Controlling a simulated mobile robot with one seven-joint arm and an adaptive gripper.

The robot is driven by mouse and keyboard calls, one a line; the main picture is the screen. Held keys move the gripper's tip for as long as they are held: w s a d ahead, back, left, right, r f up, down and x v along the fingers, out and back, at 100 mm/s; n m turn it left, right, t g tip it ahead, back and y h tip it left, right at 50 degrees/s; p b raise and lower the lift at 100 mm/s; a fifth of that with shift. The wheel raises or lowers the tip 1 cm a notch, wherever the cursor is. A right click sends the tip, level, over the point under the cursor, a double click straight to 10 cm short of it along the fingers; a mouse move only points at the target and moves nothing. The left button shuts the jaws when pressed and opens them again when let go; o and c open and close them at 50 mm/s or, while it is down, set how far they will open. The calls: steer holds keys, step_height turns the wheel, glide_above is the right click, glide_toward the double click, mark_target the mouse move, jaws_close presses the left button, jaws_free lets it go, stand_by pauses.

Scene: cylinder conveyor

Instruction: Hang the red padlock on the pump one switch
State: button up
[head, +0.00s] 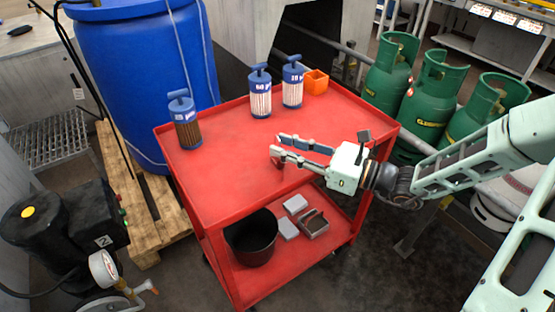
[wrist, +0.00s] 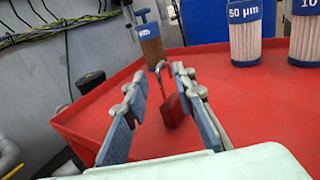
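In the head view a small red piece shows by the lower fingertip, too small to identify. I cannot make out a pump one switch; a black pump (head: 50,225) at left has a numbered box (head: 103,241).
The red cart (head: 225,180) bears several filter cartridges (head: 260,95) and an orange bin (head: 315,82). Its lower shelf holds a black bucket (head: 252,238). A blue barrel (head: 150,70) and green gas bottles (head: 425,100) stand behind. The cart's left front top is clear.

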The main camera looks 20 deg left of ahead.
jaws_close()
steer(key=shift+r, duration=0.15)
stand_by(0.4)
